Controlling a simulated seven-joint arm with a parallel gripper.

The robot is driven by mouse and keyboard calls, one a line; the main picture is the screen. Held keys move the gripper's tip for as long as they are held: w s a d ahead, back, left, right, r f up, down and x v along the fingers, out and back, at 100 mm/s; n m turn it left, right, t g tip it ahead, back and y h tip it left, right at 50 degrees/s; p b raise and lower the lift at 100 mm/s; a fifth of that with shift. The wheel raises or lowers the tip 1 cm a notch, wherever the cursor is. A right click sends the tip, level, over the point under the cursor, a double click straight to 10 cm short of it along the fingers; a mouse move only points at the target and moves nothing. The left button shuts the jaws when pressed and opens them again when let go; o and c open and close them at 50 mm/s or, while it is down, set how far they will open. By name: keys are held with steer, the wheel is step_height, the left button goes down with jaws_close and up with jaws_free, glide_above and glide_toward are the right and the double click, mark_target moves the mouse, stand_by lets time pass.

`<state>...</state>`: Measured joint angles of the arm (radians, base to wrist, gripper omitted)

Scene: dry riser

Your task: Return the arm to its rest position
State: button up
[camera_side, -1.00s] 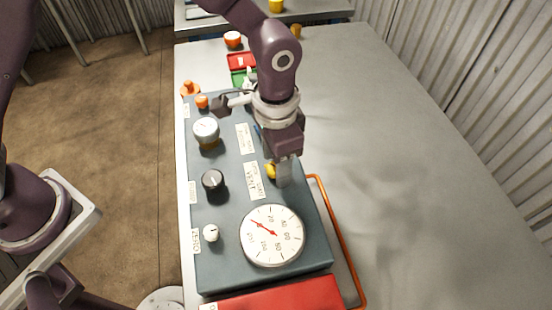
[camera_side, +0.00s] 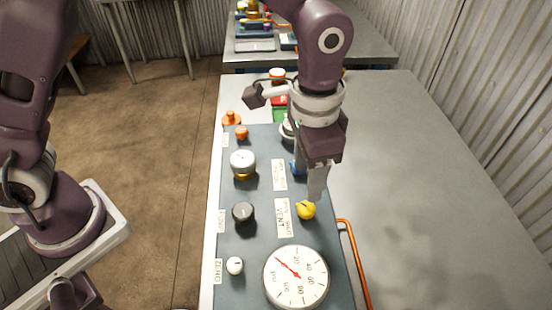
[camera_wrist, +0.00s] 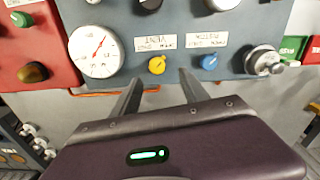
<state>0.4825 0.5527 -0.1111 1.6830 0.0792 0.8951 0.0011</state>
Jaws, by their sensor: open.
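My gripper (camera_side: 318,188) hangs over the right edge of the blue-grey panel (camera_side: 268,232), fingers pointing down, just behind and to the right of the yellow VENT knob (camera_side: 306,210) in the side view. In the wrist view my gripper (camera_wrist: 160,78) has its two fingers apart with nothing between them. The yellow knob (camera_wrist: 157,65) shows beyond the gap, clear of the fingers. The blue knob (camera_wrist: 208,62) is beyond the right finger. In the side view the blue knob (camera_side: 295,167) is partly hidden by my gripper.
The grey table (camera_side: 420,190) is bare to the right.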

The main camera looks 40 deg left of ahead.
steer(key=s+a+r+n+t, duration=0.1)
steer(key=s+a+r+n, duration=0.15)
steer(key=a+r, duration=0.4)
steer(key=s+a+r+n+t, duration=0.1)
steer(key=s+a+r+t, duration=0.1)
steer(key=s+a+r, duration=0.35)
steer(key=s+a+r+n+t, duration=0.1)
steer(key=s+a+n+t, duration=0.1)
steer(key=s+a, duration=0.6)
steer(key=shift+s+a+n, duration=0.4)
steer(key=shift+s+n, duration=0.45)
steer(key=shift+r, duration=0.1)
